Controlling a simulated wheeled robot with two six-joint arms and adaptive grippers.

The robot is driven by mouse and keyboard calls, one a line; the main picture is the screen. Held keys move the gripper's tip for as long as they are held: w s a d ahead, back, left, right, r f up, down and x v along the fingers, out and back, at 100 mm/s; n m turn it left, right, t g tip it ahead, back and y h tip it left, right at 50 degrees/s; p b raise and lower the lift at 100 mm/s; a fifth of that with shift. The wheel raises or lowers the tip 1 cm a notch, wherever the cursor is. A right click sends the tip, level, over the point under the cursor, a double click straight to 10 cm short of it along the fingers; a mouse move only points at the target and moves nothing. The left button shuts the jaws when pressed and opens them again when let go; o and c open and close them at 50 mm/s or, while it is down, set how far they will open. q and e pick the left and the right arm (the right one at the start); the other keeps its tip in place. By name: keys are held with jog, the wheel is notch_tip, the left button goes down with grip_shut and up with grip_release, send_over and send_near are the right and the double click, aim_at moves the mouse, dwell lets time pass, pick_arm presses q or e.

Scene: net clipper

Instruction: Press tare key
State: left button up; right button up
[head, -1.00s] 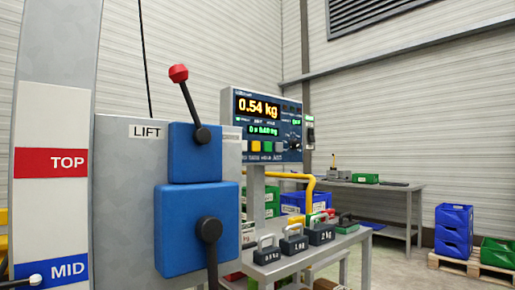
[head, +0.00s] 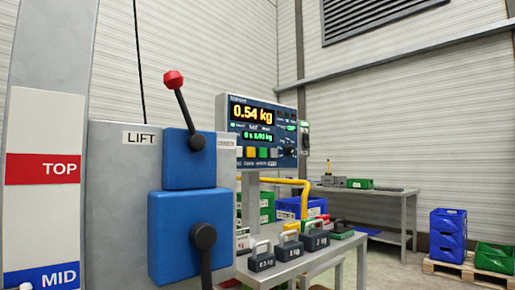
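The scale's control panel (head: 296,150) stands behind the lift box, its screen (head: 253,113) reading 0.54 kg in orange. A smaller green line (head: 262,136) below it is hard to read. A row of small keys sits under the screens, among them a white key (head: 239,152), a yellow key (head: 251,152) and a green key (head: 262,152). Their labels are too small to read, so I cannot tell which is the tare key. Neither of my grippers is in view.
A grey box marked LIFT (head: 115,180) with a red-knobbed lever (head: 173,80) and a black-knobbed lever (head: 203,236) fills the near left. Several weights (head: 288,246) stand on a bench (head: 285,270). Blue crates (head: 448,236) stand on a pallet at the right.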

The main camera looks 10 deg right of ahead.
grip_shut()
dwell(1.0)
